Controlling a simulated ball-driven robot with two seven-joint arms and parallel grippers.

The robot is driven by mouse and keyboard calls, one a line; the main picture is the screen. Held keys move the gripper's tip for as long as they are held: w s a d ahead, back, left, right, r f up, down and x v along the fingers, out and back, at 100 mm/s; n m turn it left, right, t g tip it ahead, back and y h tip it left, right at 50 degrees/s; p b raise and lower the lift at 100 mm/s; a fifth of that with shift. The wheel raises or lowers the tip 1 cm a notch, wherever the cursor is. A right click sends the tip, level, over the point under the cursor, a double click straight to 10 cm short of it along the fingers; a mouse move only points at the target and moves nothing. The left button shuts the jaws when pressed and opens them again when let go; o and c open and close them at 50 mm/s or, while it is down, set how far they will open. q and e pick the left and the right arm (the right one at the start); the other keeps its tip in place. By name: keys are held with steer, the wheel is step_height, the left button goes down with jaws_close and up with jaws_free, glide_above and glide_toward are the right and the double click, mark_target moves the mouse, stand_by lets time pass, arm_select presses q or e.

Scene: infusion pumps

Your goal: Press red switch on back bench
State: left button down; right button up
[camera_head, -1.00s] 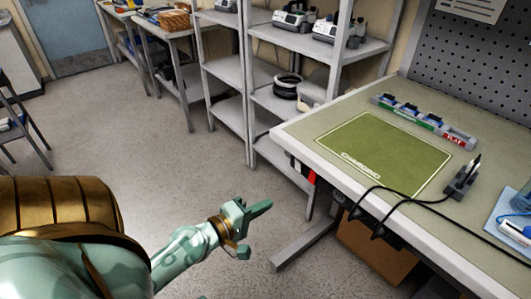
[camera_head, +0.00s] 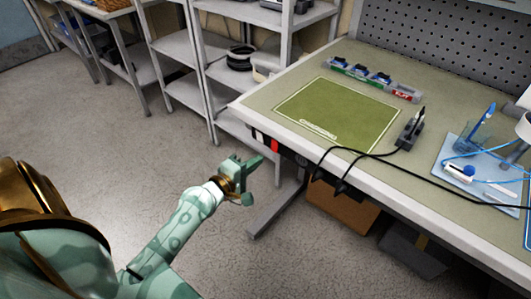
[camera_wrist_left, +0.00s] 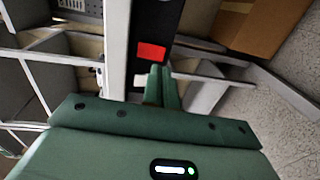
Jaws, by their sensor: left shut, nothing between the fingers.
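The red switch (camera_head: 275,146) sits on a black strip under the front edge of the bench (camera_head: 250,107), near its left corner. It also shows in the left wrist view as a red rectangle (camera_wrist_left: 151,52) on a dark panel. My left gripper (camera_head: 253,160) is in front of the bench edge, a little below and left of the red switch. In the left wrist view its fingers (camera_wrist_left: 160,72) are together, empty, and point just below the red patch, with a gap that I cannot judge. My right gripper is not in view.
A green mat (camera_head: 338,114) and a row of small holders (camera_head: 372,76) lie on the bench. Black cables (camera_head: 345,165) hang over its front edge, right of the switch. A cardboard box (camera_head: 340,205) stands underneath. Grey shelves (camera_head: 185,88) stand behind; the floor at left is clear.

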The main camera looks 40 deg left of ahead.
mark_target(273, 150)
arm_select(q)
steer(key=w, duration=0.4)
steer(key=shift+d+f, duration=0.2)
steer(key=shift+f, duration=0.15)
steer(key=shift+w, duration=0.5)
steer(key=shift+w+f+b, duration=0.15)
steer(key=shift+w+b, duration=0.05)
steer(key=shift+b, duration=0.2)
steer(key=shift+s+d, duration=0.1)
